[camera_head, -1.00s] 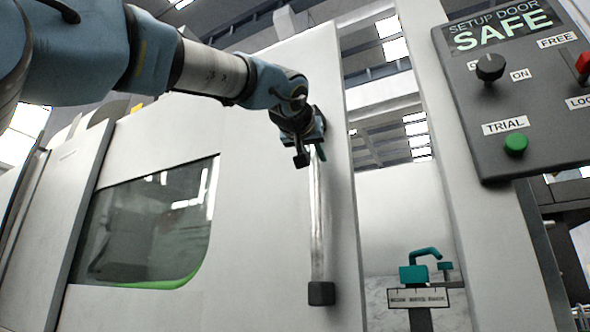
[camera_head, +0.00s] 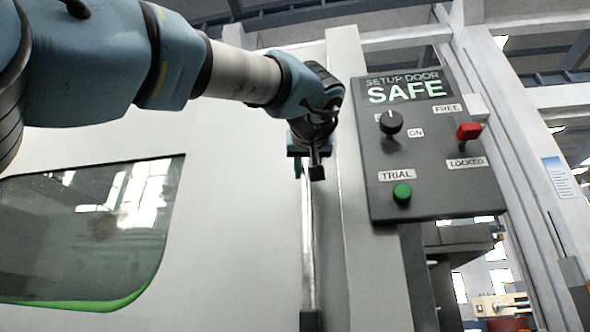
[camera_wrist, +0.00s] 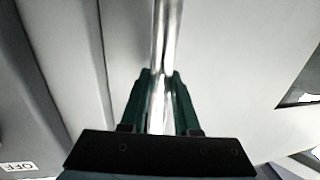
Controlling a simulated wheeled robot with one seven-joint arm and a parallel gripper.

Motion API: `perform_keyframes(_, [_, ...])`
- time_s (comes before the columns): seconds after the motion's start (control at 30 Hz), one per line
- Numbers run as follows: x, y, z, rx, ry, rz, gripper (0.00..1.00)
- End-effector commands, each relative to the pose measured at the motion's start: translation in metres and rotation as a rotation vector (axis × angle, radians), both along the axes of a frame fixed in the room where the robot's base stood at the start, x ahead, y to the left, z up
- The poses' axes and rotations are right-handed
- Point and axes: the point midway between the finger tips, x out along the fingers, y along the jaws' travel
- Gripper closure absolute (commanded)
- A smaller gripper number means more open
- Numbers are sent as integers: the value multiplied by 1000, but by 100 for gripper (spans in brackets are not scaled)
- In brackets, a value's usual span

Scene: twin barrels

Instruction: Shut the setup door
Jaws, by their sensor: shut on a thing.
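The setup door (camera_head: 230,225) is a large pale panel with a dark window (camera_head: 90,225) edged in green at its lower left. A vertical metal bar handle (camera_head: 308,245) runs down near its right edge. My gripper (camera_head: 314,168) is at the upper part of the handle. In the wrist view the green fingers (camera_wrist: 160,95) stand on either side of the shiny bar (camera_wrist: 166,40) and are shut on it. The door's right edge now meets the pale post (camera_head: 358,270) in the head view, and no gap shows between them. Whether it is latched cannot be told.
A dark control panel (camera_head: 425,200) hangs right of the door, reading "SETUP DOOR SAFE". It carries a black knob (camera_head: 391,123), a red lever (camera_head: 468,131) near FREE and a green button (camera_head: 402,194). My arm crosses the upper left.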

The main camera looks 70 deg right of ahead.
Motion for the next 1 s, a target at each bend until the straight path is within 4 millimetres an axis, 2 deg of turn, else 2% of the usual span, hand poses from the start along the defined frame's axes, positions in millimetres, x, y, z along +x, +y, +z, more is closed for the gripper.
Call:
perform_keyframes(0.37, [-7,-1,-1,1,0,-12,100])
perform_keyframes(0.4, [-7,-1,-1,1,0,-13,66])
perform_keyframes(0.63, [-6,-1,-1,1,0,-10,40])
perform_keyframes(0.87, [-5,0,0,0,0,-7,40])
perform_keyframes(1.0, [-8,8,-1,-1,0,-7,40])
